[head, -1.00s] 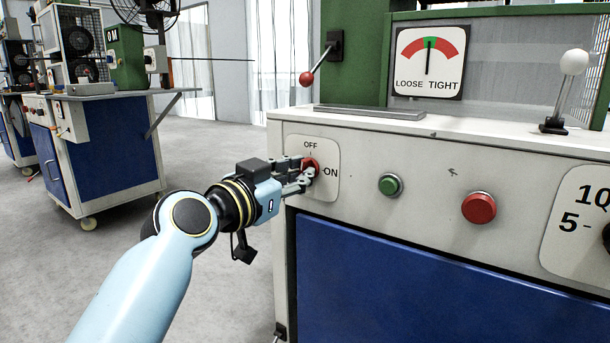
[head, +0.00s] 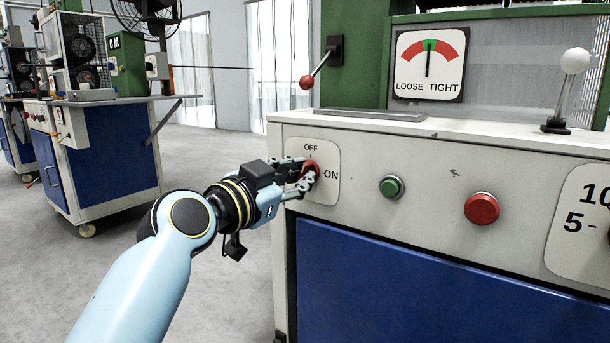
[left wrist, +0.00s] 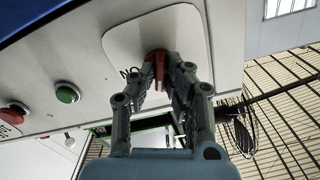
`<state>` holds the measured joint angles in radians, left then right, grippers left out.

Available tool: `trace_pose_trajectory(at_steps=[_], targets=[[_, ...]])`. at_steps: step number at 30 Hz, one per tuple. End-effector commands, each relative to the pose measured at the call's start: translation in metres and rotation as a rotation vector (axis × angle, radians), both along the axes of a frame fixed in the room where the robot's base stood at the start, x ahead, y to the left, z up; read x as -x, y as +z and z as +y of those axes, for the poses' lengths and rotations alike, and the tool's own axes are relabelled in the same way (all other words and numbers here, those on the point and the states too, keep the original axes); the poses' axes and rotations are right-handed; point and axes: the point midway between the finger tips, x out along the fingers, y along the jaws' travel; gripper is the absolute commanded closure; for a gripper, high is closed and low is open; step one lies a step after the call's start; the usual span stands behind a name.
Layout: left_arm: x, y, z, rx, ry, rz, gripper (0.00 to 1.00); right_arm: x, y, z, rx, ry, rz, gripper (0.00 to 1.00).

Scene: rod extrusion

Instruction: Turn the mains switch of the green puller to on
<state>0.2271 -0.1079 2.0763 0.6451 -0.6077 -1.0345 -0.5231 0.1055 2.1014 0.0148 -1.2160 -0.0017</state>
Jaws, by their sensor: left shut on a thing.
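The mains switch is a red knob (head: 311,167) on a white plate (head: 328,158), marked OFF above and ON to its right, at the left end of the machine's pale front panel (head: 430,193). My left gripper (head: 307,174) reaches it from the left, with its fingers shut on the knob. In the left wrist view the red knob (left wrist: 156,62) stands between the two fingertips (left wrist: 160,76), in front of its plate (left wrist: 115,42). The fingers hide much of the knob, and I cannot tell which mark it points to. My right gripper is not in view.
A green button (head: 390,187) and a red button (head: 481,208) sit right of the switch. Above are a red-knobbed lever (head: 307,80), a LOOSE/TIGHT gauge (head: 429,62) and a white-knobbed lever (head: 574,62). Another machine (head: 95,150) stands at the left; floor between is clear.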

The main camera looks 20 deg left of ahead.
Motion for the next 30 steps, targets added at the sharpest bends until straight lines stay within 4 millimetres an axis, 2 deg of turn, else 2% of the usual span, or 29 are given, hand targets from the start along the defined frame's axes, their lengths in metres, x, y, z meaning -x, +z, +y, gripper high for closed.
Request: trace_pose_trajectory(at_steps=[6,17,24,30], targets=[[0.000,-0.003,0.000,-0.116,-0.001,-0.041,1.00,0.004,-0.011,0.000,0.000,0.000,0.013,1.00],[0.000,-0.001,0.000,-0.144,-0.001,-0.051,1.00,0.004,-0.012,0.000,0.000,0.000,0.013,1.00],[0.000,-0.002,0.000,-0.268,0.000,-0.096,1.00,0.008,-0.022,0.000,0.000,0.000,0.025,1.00],[0.000,-0.001,0.000,-0.307,0.000,-0.112,1.00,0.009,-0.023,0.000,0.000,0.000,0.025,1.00]])
